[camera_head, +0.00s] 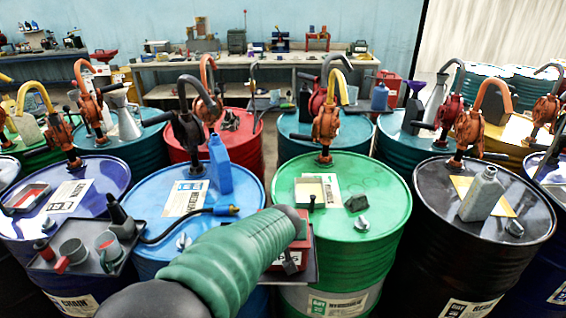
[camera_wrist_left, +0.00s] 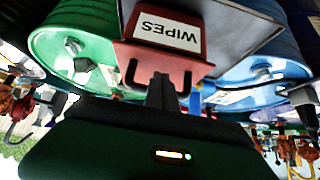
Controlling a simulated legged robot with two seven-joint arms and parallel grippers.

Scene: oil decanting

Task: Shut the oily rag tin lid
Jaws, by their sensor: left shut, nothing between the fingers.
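A red tin (camera_head: 304,243) stands on a dark tray at the front, between the blue and green drums, partly hidden by my green-sleeved left arm. In the left wrist view the red tin (camera_wrist_left: 190,67) shows close up, with a white label reading WIPES and a dark wire handle (camera_wrist_left: 131,76). I cannot tell from these frames whether its lid is up or down. My left gripper (camera_wrist_left: 162,88) is shut and empty, with its fingertips close to the tin's edge by the handle. I cannot tell whether they touch. My right gripper is not in view.
Another tray (camera_head: 72,262) with cups stands at the left. The green drum (camera_head: 385,212) carries a hand pump (camera_head: 326,125). A grey can (camera_head: 481,195) stands on the black drum.

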